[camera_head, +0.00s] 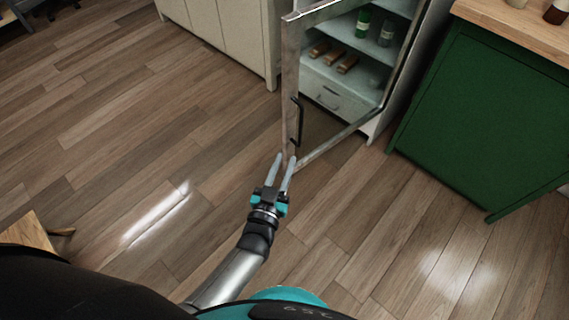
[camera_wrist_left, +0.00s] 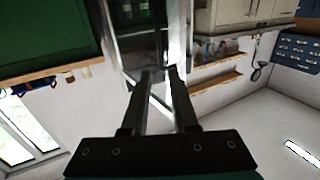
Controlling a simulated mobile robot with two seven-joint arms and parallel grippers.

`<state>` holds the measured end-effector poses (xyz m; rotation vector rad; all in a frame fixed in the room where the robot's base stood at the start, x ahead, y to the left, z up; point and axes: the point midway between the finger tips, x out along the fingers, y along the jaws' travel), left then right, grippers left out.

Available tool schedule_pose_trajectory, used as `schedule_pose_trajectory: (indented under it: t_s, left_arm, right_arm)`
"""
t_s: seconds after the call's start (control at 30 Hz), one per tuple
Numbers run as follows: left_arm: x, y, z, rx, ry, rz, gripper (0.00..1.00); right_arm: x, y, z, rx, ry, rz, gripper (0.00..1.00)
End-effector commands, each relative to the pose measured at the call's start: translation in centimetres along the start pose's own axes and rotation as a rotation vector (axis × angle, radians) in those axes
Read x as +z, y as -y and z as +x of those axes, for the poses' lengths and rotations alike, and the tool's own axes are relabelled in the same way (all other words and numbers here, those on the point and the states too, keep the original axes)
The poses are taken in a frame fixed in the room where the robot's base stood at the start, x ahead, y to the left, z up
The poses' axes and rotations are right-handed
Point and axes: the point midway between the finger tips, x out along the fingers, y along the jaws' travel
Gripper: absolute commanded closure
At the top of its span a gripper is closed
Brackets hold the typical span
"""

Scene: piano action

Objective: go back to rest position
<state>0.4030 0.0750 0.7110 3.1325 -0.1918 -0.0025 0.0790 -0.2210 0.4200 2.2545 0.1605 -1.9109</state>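My left gripper (camera_head: 283,160) is out in front of me, near the lower corner of the open glass door (camera_head: 290,85) of a white fridge-like cabinet (camera_head: 372,128). Its two fingers stand apart with nothing seen between them. In the left wrist view my left gripper (camera_wrist_left: 160,72) also shows its fingers apart, with the metal-framed door (camera_wrist_left: 118,50) beyond the tips. I cannot tell whether a fingertip touches the door frame. The door's black handle (camera_head: 297,122) is above the fingertips in the head view. My right gripper is not in view.
The cabinet holds bottles (camera_head: 362,24) and brown items (camera_head: 347,63) on shelves. A green counter with a wooden top (camera_head: 500,110) stands at the right, pale cupboards (camera_head: 230,35) at the back. A wooden piece of furniture (camera_head: 24,234) is at lower left. The wooden floor at left is clear.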

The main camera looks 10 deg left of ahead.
Motion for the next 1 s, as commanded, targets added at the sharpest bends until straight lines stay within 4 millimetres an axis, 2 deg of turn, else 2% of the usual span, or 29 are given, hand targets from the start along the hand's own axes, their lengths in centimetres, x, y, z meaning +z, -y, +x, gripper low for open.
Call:
schedule_pose_trajectory:
  t_s: [0.37, 0.47, 0.53, 0.67, 0.7, 0.77, 0.8, 0.9, 1.0]
  left_arm:
    - [0.5, 0.0, -0.2, 0.003, 0.015, 0.002, 0.73]
    - [3.0, 0.2, -1.1, 0.02, 0.098, 0.009, 0.73]
    - [6.3, 0.6, -2.7, 0.039, 0.207, 0.021, 0.73]
    - [14.1, 1.9, -7.9, 0.074, 0.49, 0.044, 0.73]
    - [16.4, 2.6, -9.9, 0.079, 0.583, 0.051, 0.73]
    - [19.5, 3.6, -13.2, 0.082, 0.718, 0.061, 0.73]
    - [21.4, 4.4, -15.6, 0.081, 0.807, 0.067, 0.73]
    - [25.0, 6.4, -21.6, 0.07, 1.016, 0.083, 0.73]
    - [27.3, 8.2, -26.8, 0.051, 1.189, 0.097, 0.73]
  right_arm:
    - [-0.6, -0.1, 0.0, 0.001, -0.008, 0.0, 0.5]
    - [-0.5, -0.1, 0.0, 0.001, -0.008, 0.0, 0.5]
    - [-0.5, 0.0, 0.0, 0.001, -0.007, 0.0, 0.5]
    - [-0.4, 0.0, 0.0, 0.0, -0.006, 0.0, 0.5]
    - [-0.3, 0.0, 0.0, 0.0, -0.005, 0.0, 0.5]
    - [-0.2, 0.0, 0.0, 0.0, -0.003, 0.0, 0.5]
    - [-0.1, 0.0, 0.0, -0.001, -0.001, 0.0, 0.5]
    - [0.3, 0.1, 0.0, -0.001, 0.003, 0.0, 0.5]
    - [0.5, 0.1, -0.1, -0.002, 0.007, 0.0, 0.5]
